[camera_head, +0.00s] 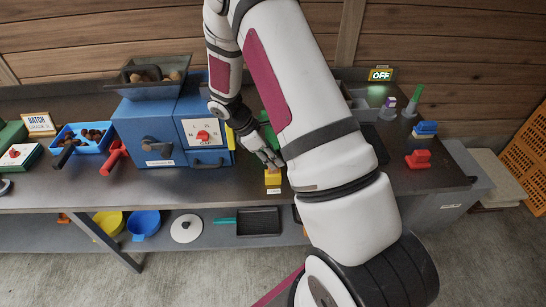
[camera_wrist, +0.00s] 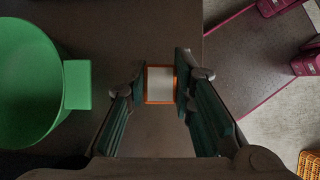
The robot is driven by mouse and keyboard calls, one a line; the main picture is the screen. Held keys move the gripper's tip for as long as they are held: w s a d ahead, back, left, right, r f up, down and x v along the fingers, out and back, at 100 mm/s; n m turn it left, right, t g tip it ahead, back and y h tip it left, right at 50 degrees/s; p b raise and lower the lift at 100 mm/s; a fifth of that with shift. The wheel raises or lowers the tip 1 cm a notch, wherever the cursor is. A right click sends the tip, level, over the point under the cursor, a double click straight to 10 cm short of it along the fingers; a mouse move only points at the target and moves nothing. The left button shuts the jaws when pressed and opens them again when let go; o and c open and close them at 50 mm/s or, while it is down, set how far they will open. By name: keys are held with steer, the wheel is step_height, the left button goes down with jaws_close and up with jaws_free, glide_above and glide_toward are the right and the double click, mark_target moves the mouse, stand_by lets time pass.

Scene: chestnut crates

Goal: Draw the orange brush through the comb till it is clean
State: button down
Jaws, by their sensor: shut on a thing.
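My gripper (camera_head: 272,162) reaches down over the bench's front edge, right of the blue machine. In the wrist view my gripper (camera_wrist: 161,84) is shut on a small square thing with an orange rim and pale face, which I take to be the orange brush (camera_wrist: 160,101). Its bristles cannot be made out. In the head view a yellow-orange block (camera_head: 273,178) shows just below the fingertips, with a small label under it; I cannot tell whether it is the same thing. I cannot pick out the comb; my arm hides part of the bench.
A green round vessel with a tab handle (camera_wrist: 77,85) is left of my fingers. The blue machine (camera_head: 150,125) has a hopper of chestnuts. A blue tray (camera_head: 103,144) and red scoop (camera_head: 114,153) lie left. Bowls sit on the lower shelf.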

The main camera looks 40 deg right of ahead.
steer(key=shift+f+b, duration=0.35)
steer(key=shift+f, duration=0.5)
stand_by(0.4)
steer(key=shift+f, duration=0.2)
steer(key=shift+s+a+f+b, duration=0.1)
steer(key=shift+s+f+b, duration=0.1)
steer(key=shift+f, duration=0.2)
steer(key=shift+s+a+f+b, duration=0.1)
steer(key=shift+f+b, duration=0.05)
steer(key=shift+f, duration=0.3)
steer(key=shift+w+r, duration=0.1)
steer(key=shift+r, duration=0.1)
steer(key=shift+w+d+r+p, duration=0.1)
steer(key=shift+w+r+p, duration=0.15)
steer(key=shift+r, duration=0.35)
steer(key=shift+w+r+p, duration=0.1)
steer(key=shift+r+p, duration=0.15)
steer(key=shift+r, duration=0.35)
steer(key=shift+s+d+r+p, duration=0.1)
steer(key=shift+r+p, duration=0.95)
steer(key=shift+r, duration=2.7)
